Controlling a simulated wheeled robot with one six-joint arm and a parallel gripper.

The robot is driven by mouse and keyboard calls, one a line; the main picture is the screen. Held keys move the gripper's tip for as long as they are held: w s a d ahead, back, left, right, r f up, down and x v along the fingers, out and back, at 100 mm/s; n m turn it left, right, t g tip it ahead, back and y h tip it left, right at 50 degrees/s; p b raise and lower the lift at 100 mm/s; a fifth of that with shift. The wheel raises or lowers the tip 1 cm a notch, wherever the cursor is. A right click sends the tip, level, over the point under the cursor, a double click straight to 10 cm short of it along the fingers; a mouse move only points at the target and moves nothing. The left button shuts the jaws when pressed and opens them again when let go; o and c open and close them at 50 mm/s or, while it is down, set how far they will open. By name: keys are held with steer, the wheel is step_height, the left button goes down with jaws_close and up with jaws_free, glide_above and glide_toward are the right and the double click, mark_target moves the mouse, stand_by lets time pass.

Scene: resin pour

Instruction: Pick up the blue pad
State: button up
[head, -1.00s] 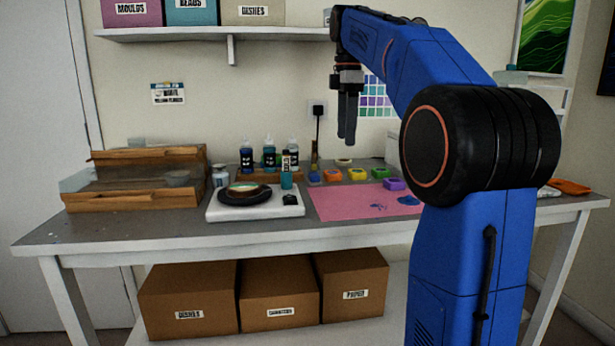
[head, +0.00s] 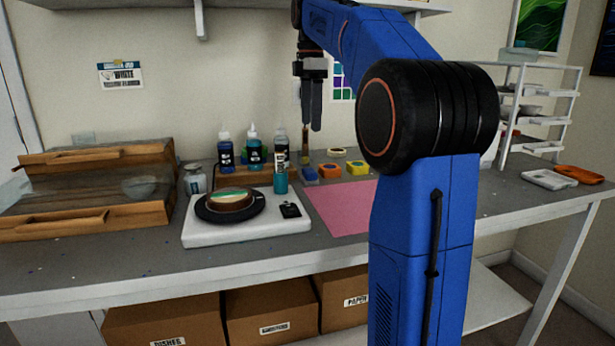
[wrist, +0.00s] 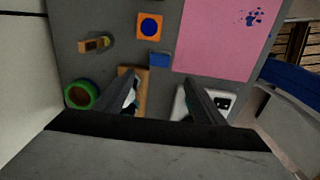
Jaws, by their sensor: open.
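The blue pad (head: 310,174) is a small block on the worktop, at the pink mat's back left corner and left of an orange pad. My gripper (head: 311,127) points down, well above the back of the table. It is open and empty in the wrist view (wrist: 161,83), with its two fingers apart and the pad not between them.
The pink mat (head: 340,207) lies partly behind my arm. Bottles (head: 254,150) and a white scale (head: 205,232) with a dark round piece stand left. Wooden frames (head: 90,180) fill the far left.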

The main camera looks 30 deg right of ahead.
mark_target(310, 170)
step_height(310, 170, down, 14)
steer(key=shift+w+f, duration=0.1)
steer(key=shift+w, duration=0.05)
stand_by(0.6)
steer(key=shift+c, duration=0.6)
steer(key=c, duration=1)
